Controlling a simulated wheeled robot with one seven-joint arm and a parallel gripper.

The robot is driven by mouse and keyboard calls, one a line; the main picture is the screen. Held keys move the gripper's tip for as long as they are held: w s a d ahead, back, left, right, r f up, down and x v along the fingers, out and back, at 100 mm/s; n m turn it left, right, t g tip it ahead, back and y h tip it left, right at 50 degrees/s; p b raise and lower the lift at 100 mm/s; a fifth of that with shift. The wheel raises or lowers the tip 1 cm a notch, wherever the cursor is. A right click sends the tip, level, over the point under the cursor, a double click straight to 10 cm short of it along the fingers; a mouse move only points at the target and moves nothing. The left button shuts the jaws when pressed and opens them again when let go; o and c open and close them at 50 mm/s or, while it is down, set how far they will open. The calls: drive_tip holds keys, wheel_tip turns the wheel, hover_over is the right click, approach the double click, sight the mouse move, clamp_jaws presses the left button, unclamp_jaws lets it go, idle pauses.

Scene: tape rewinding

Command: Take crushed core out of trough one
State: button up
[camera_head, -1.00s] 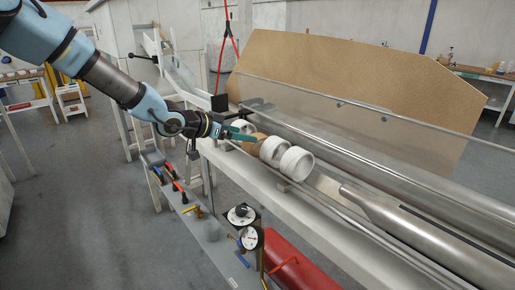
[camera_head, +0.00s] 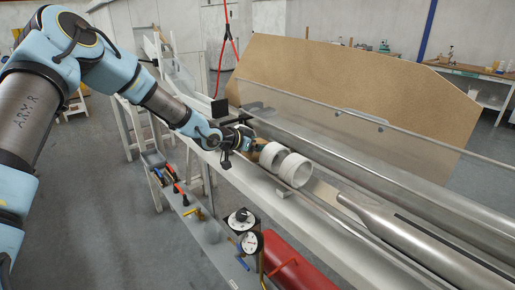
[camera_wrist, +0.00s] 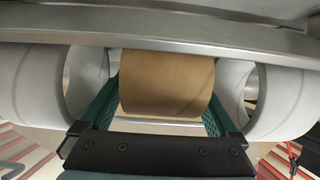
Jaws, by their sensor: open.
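A brown core (camera_wrist: 167,82) lies crosswise between two white rings in the wrist view, the left ring (camera_wrist: 30,85) and the right ring (camera_wrist: 288,100). My gripper (camera_wrist: 160,105) is open, with a green finger at each end of the core, in the gaps between core and rings. I cannot tell whether the fingers touch it. In the head view my gripper (camera_head: 254,147) reaches down at the trough (camera_head: 325,190) and mostly hides the core. Crushing of the core is not clearly visible.
A metal edge (camera_wrist: 200,42) runs across just above the core in the wrist view. In the head view a clear guard (camera_head: 400,150) and a brown board (camera_head: 350,90) stand behind. Gauges (camera_head: 242,222) and a red cylinder (camera_head: 300,275) sit in front, below the trough.

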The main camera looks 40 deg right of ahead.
drive_tip(key=shift+c, duration=0.3)
drive_tip(key=c, duration=1.4)
